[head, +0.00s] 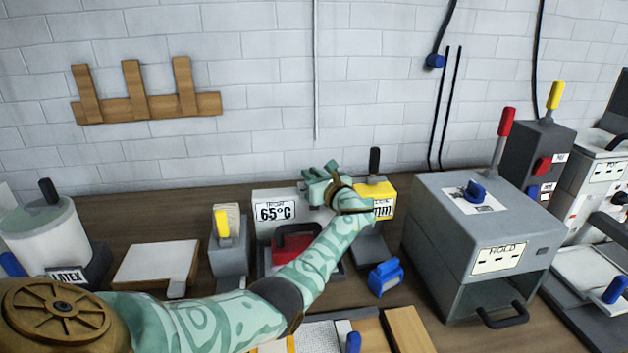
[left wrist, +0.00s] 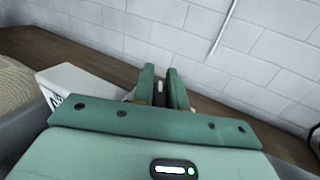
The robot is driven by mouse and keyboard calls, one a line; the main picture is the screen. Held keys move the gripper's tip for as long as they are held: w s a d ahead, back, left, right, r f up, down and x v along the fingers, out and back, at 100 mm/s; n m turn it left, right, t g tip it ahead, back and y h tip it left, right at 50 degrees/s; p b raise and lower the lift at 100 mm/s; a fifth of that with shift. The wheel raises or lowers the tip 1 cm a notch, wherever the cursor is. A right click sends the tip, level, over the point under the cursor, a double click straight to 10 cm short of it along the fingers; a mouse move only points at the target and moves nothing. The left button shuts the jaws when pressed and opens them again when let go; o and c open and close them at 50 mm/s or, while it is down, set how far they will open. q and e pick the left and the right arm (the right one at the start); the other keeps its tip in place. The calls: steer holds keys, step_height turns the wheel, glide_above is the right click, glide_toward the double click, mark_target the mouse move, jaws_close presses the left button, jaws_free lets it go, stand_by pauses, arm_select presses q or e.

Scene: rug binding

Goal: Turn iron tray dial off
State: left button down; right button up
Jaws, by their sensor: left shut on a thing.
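The iron tray unit is a white box (head: 274,210) with a "65°C" display, at the back of the bench in the head view. A red iron (head: 292,244) sits in front of it. My left gripper (head: 321,180) is at the box's right end, against the yellow-topped unit. In the left wrist view its two green fingers (left wrist: 161,86) are shut on a small dark piece with a white mark, which appears to be the dial. The fingers hide most of it, so its setting cannot be read. The white box (left wrist: 85,84) is left of the fingers there. My right gripper is out of view.
The yellow-topped unit (head: 381,196) with a black lever stands close right of my gripper. A blue clip-like object (head: 386,277) and the grey "HOLD" box (head: 450,222) are farther right. A grey unit with a yellow handle (head: 228,258) is left of the iron.

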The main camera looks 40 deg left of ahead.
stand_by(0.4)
arm_select(q)
steer(key=c, duration=1.4)
jaws_free()
steer(key=shift+f, duration=0.1)
steer(key=shift+r, duration=0.3)
step_height(320, 180, up, 3)
steer(key=shift+p, duration=0.65)
steer(key=s+d+r+p, duration=0.5)
steer(key=s+d+r, duration=0.4)
steer(key=s, duration=0.1)
steer(key=shift+s+r, duration=0.2)
steer(key=shift+s, duration=0.05)
steer(key=shift+o, duration=0.3)
